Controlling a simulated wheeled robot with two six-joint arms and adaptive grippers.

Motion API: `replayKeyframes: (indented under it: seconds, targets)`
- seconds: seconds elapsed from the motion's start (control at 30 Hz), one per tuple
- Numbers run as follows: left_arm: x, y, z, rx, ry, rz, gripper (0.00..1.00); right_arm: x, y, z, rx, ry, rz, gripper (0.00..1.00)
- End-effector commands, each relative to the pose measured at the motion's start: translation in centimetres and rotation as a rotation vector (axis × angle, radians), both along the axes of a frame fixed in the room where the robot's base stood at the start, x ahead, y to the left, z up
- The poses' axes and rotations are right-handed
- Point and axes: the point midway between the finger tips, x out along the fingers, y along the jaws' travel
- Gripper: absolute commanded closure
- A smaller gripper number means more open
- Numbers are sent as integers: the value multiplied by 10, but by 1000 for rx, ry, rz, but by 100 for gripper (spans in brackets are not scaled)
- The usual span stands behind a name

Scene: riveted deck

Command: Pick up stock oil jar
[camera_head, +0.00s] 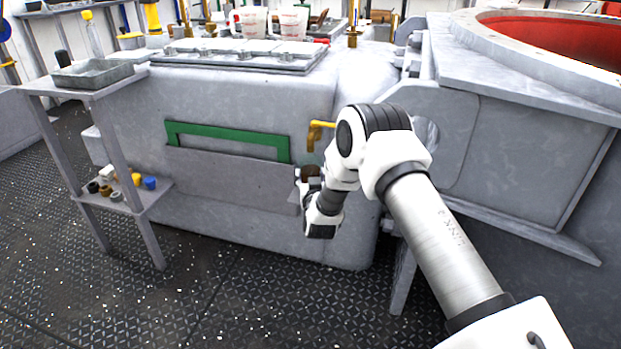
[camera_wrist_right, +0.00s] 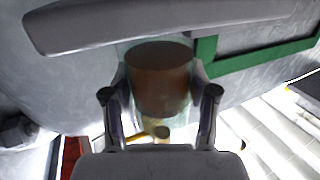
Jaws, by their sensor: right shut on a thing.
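The stock oil jar (camera_wrist_right: 160,80) is a clear glass jar with brown contents. In the right wrist view it sits between the two fingers of my right gripper (camera_wrist_right: 160,110), which is shut on it. In the head view the jar (camera_head: 311,171) is a small brown shape, mostly hidden by my right wrist. My right gripper (camera_head: 306,183) is there too, by the right end of the grey panel with the green frame. I cannot tell whether the jar touches anything besides the fingers. My left gripper is not in view.
A yellow tap (camera_head: 318,128) sticks out of the grey tank just above the jar. The green frame (camera_head: 228,136) and grey panel (camera_head: 230,178) are to its left. A grey stand (camera_head: 125,78) with small caps on its lower shelf is at the left. The deck in front is clear.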

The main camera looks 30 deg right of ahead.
Motion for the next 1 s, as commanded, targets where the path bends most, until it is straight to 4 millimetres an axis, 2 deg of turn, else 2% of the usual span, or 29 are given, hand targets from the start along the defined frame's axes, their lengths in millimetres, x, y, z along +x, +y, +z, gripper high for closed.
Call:
replayKeyframes:
  seconds: [0.07,0.27,1.0]
  targets:
    - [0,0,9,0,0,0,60,0,0,12,0,-2,0,86]
    - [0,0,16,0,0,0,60,-17,10,11,0,0,1,86]
    - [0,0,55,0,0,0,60,-110,64,21,0,1,2,86]
